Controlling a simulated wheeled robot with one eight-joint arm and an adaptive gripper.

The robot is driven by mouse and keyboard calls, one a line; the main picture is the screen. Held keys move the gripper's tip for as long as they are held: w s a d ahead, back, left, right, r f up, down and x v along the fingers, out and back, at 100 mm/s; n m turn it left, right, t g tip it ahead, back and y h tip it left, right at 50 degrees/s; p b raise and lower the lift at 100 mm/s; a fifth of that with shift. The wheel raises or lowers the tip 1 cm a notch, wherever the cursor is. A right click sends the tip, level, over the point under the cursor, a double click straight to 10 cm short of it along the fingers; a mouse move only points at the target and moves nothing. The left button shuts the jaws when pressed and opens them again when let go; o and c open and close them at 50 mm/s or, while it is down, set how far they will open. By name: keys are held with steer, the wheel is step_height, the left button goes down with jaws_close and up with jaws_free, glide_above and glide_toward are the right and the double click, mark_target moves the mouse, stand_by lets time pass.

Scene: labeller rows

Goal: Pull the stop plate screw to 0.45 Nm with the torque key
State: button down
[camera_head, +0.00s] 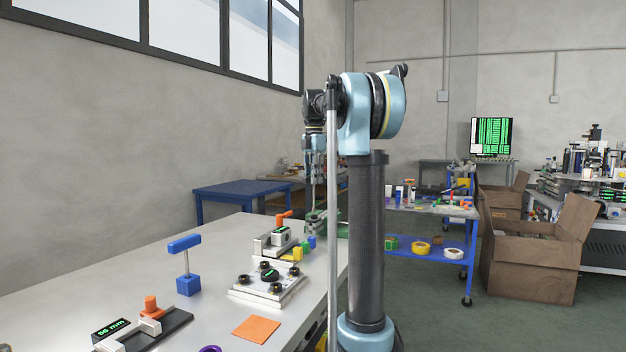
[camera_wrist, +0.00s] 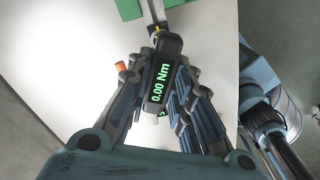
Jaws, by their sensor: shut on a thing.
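My gripper (camera_wrist: 163,98) is shut on the torque key, a black body whose green display (camera_wrist: 159,84) reads 0.00 Nm in the wrist view. A pale metal shaft (camera_wrist: 157,14) runs from the key toward the top edge, beside green parts (camera_wrist: 128,8). In the head view my gripper (camera_head: 315,190) hangs pointing down at the bench's far end, above a grey-green fixture (camera_head: 317,222). The key is too small to make out there. I cannot pick out the stop plate screw, or tell whether the key's tip touches it.
On the white bench (camera_head: 120,275) stand a blue T-handle tool (camera_head: 185,245) in a blue block, a plate with black knobs (camera_head: 262,290), a gauge with a green readout (camera_head: 112,328) and an orange square (camera_head: 256,329). A blue table (camera_head: 240,190) and cardboard box (camera_head: 530,262) stand beyond.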

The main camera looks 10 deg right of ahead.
steer(key=m, duration=0.6)
steer(key=shift+f, duration=0.2)
steer(key=shift+d+f, duration=0.1)
steer(key=shift+f, duration=0.7)
stand_by(1.2)
steer(key=shift+m, duration=1.8)
steer(key=shift+m, duration=1.8)
